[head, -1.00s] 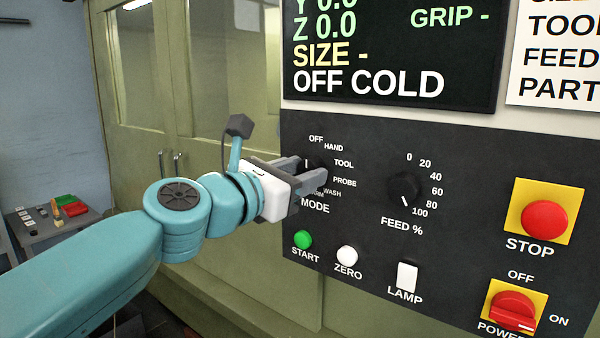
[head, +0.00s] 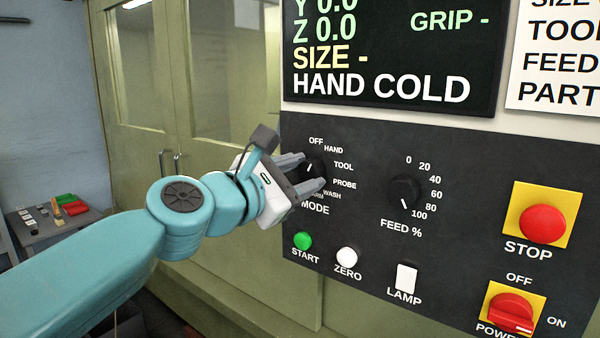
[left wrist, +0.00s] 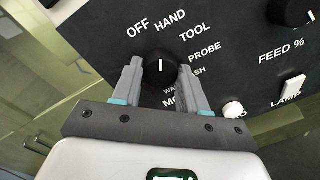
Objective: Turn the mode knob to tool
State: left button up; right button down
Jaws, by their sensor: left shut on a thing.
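The black mode knob (head: 312,168) sits on the dark control panel, ringed by the labels OFF, HAND, TOOL, PROBE and WASH. My left gripper (head: 309,172) has its two grey fingers around the knob and is shut on it, tilted relative to the panel. In the left wrist view the knob (left wrist: 160,68) lies between the fingertips, with its white pointer line upright in that picture, between the OFF and HAND side of the dial. The screen (head: 390,50) above reads HAND COLD. My right gripper is not in view.
To the right are the feed knob (head: 405,194), the red stop button (head: 543,222) and the red power switch (head: 512,312). Below the mode knob are the green start button (head: 302,241), the white zero button (head: 347,257) and the lamp switch (head: 406,277).

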pick_arm(q)
jog(key=m, duration=0.4)
jog(key=shift+m+y, duration=0.3)
jog(key=shift+m, duration=1.8)
jog(key=o, duration=1.1)
jog(key=shift+c, duration=0.2)
jog(key=shift+s, duration=0.1)
